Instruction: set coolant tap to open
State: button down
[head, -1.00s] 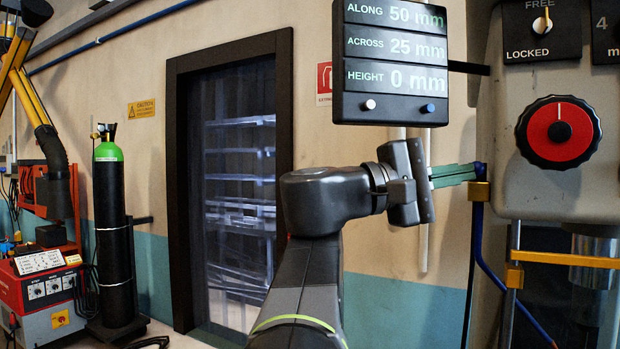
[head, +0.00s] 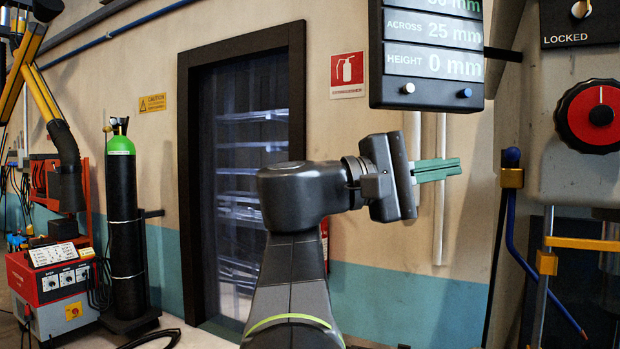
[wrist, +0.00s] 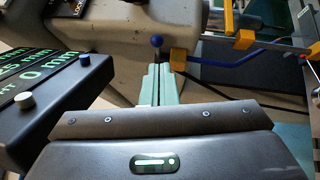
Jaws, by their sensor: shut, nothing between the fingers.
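The coolant tap appears to be the blue-topped lever (head: 512,157) on a yellow block (head: 512,178) at the machine's left side, where a blue hose runs down. In the wrist view a blue ball (wrist: 156,40) on a short stem stands just beyond my fingertips, beside the yellow block (wrist: 178,58). I cannot tell whether the tap is open or closed. My gripper (head: 457,167) has its green fingers shut and empty, pointing right. In the head view it is left of the tap with a gap between. It also shows in the wrist view (wrist: 158,70).
A black readout box (head: 428,55) hangs above my gripper, and close on the left in the wrist view (wrist: 50,105). The machine with a red dial (head: 598,118) stands at right. A gas cylinder (head: 122,220) and red welder (head: 52,275) stand far left.

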jog(key=shift+s+a+f, duration=0.15)
jog(key=shift+s+a, duration=0.25)
jog(key=shift+a, duration=0.45)
jog(key=shift+s+a+f, duration=0.1)
jog(key=shift+s+a, duration=0.25)
jog(key=shift+a, duration=0.45)
jog(key=shift+s+a+f, duration=0.15)
jog(key=shift+s+a, duration=0.25)
jog(key=shift+a, duration=0.45)
jog(key=shift+d, duration=0.15)
